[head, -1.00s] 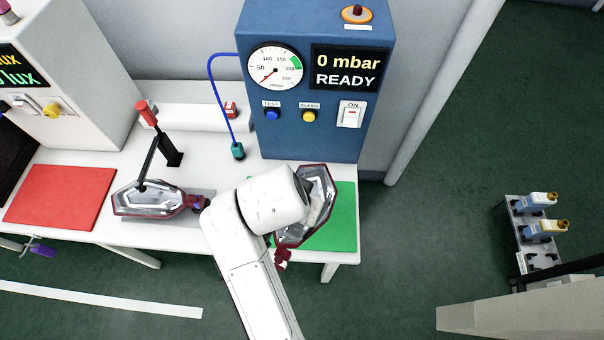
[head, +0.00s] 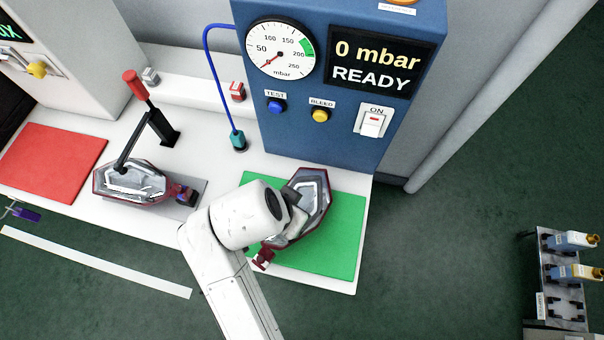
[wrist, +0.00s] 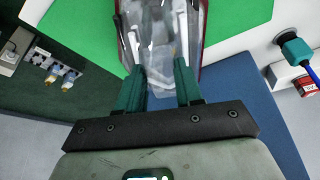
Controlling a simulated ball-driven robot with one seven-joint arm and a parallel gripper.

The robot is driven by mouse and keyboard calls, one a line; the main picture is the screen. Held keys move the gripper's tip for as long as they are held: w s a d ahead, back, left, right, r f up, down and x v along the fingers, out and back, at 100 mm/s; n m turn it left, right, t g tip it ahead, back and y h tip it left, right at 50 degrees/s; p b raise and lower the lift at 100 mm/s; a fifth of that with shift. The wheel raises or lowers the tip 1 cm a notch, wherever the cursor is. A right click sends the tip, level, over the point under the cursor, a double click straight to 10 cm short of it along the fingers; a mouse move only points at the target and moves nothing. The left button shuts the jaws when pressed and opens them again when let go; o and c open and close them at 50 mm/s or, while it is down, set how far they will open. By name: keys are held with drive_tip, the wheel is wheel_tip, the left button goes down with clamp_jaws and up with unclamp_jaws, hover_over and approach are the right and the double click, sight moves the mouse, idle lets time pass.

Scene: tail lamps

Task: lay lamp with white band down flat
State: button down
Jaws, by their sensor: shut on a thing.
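One tail lamp (head: 314,194), clear-faced with a dark red rim and a red connector at its lower end, is at the green mat (head: 343,235). My gripper (wrist: 160,72) is shut on this lamp, with a green-padded finger on each side; the lamp also shows in the wrist view (wrist: 158,25). In the head view my white arm hides part of the lamp and most of the gripper. I cannot tell whether the lamp touches the mat, nor clearly make out a white band. A second lamp (head: 130,183) lies on a grey plate under a toggle clamp (head: 150,115).
A blue test cabinet (head: 335,130) reading 0 mbar READY stands behind the mat. A red mat (head: 50,160) lies at the left of the white table. A blue hose (head: 217,85) ends at a teal plug (head: 238,140).

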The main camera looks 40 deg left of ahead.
drive_tip(key=shift+f, duration=0.15)
drive_tip(key=c, duration=0.7)
unclamp_jaws()
drive_tip(key=shift+c, duration=0.2)
drive_tip(key=p+v, duration=0.4)
drive_tip(key=v, duration=0.8)
